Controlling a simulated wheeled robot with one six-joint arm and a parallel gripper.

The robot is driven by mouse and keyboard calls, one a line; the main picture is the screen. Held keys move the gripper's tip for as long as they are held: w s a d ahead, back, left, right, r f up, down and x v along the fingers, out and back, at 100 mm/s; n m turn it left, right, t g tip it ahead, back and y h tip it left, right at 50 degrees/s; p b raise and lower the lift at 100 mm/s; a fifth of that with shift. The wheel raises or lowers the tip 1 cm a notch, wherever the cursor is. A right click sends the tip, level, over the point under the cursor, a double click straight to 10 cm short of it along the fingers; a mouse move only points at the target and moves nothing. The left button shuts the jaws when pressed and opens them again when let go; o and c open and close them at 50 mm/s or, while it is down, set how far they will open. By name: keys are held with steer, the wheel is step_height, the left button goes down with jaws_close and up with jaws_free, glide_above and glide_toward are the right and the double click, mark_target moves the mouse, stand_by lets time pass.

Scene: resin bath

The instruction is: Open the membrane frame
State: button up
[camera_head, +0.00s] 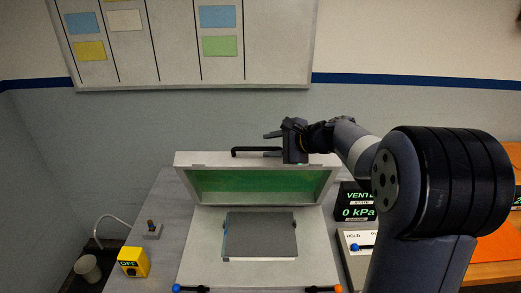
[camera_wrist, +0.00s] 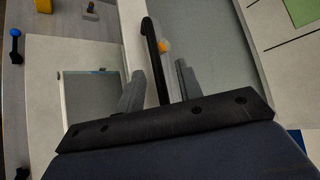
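The membrane frame (camera_head: 184,160) is a pale box-like frame with a green inner face. It stands raised at the back of the pale bed (camera_head: 205,262), its green side toward the head camera. A black bar handle (camera_head: 254,150) is on its top edge. In the wrist view the handle (camera_wrist: 151,42) runs between my two grey fingers with a gap on each side. My gripper (camera_head: 268,134) is open at the frame's top edge, its fingers pointing left; it also shows in the wrist view (camera_wrist: 160,80). The handle's right part is hidden behind my gripper in the head view.
A dark grey plate (camera_head: 260,235) lies on the bed. Blue (camera_head: 177,288) and orange (camera_head: 338,288) knobs are at the front. A yellow OFF box (camera_head: 133,262) stands left. A display (camera_head: 357,204) reads 0 kPa at right. The wall is behind the frame.

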mark_target(257, 149)
steer(key=shift+b+v, duration=0.3)
steer(key=shift+v, duration=2)
steer(key=shift+w, duration=0.1)
steer(key=p+x, duration=0.2)
steer(key=x, duration=0.8)
steer(key=shift+w+a+f, duration=0.1)
steer(key=shift+a+f, duration=0.1)
steer(key=shift+a, duration=0.1)
steer(key=shift+f, duration=0.1)
steer(key=shift+s, duration=0.3)
steer(key=shift+w, duration=0.1)
steer(key=shift+a, duration=0.15)
